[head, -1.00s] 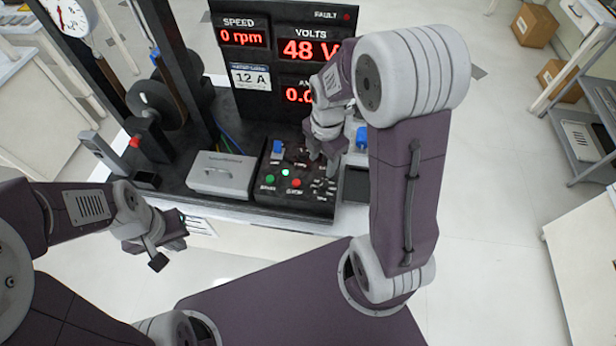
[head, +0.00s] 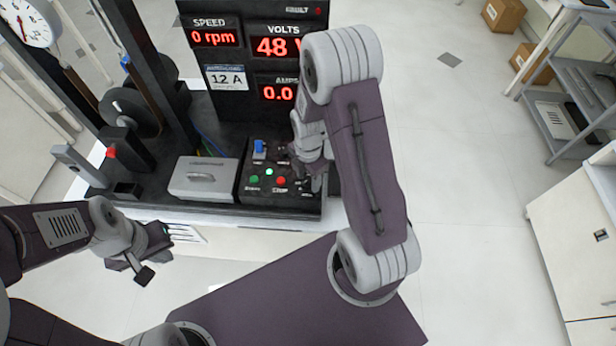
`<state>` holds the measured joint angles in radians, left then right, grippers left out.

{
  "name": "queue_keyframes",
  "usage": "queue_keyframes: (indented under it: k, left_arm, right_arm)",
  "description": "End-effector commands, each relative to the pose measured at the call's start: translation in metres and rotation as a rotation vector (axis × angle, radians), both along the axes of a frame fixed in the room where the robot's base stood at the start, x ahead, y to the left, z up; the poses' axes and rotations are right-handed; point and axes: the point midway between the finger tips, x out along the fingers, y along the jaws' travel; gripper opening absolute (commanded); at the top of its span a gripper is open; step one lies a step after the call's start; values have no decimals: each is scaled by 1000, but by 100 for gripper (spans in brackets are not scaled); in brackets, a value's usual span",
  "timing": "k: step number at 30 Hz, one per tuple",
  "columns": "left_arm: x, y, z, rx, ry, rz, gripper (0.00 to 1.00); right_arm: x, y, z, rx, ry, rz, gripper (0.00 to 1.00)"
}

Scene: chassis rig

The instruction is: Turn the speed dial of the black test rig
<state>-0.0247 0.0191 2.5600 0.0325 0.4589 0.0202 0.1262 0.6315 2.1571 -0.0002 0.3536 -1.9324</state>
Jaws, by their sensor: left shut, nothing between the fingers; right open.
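The black test rig (head: 225,222) stands ahead of me with a display panel reading SPEED 0 rpm, VOLTS 48 and AMPS 0.0. Its control box (head: 247,196) carries a blue switch (head: 259,147), a green button (head: 254,180), a red button (head: 281,181) and a small lit green lamp (head: 269,171). My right gripper (head: 304,184) is open, pointing down over the right side of the control box. The speed dial cannot be made out; my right gripper and arm cover that side. My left gripper (head: 146,269) is shut and empty, in front of the rig at the left.
A grey lidded box (head: 200,190) sits left of the control box. A red-topped post (head: 111,153) and dark uprights stand further left. A grey shelf rack (head: 575,95), a white cabinet (head: 570,245) and cardboard boxes (head: 503,14) are at the right. The floor between is clear.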

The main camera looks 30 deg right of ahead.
Motion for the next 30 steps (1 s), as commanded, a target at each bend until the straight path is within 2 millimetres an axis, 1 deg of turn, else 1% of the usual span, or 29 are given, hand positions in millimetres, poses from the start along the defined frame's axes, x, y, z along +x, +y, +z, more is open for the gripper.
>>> queue_keyframes:
  k: [3,4,9,16,20,26,30]
  left_arm:
    - [0,0,0,0,0,0,0]
    - [0,0,0,0,0,0,0]
    - [0,0,0,0,0,0,0]
    - [0,0,1,0,0,0,0]
    - [0,0,2,0,0,0,0]
    - [0,0,6,0,0,0,0]
    - [0,0,9,0,0,0,0]
  right_arm:
    - [0,0,0,0,0,0,52]
    - [0,0,0,0,0,0,46]
    - [0,0,0,0,-1,0,0]
    - [0,0,1,0,-1,-11,0]
    - [0,0,1,0,-1,-50,0]
    - [1,0,2,0,-2,-176,0]
    - [1,0,2,0,-2,-302,0]
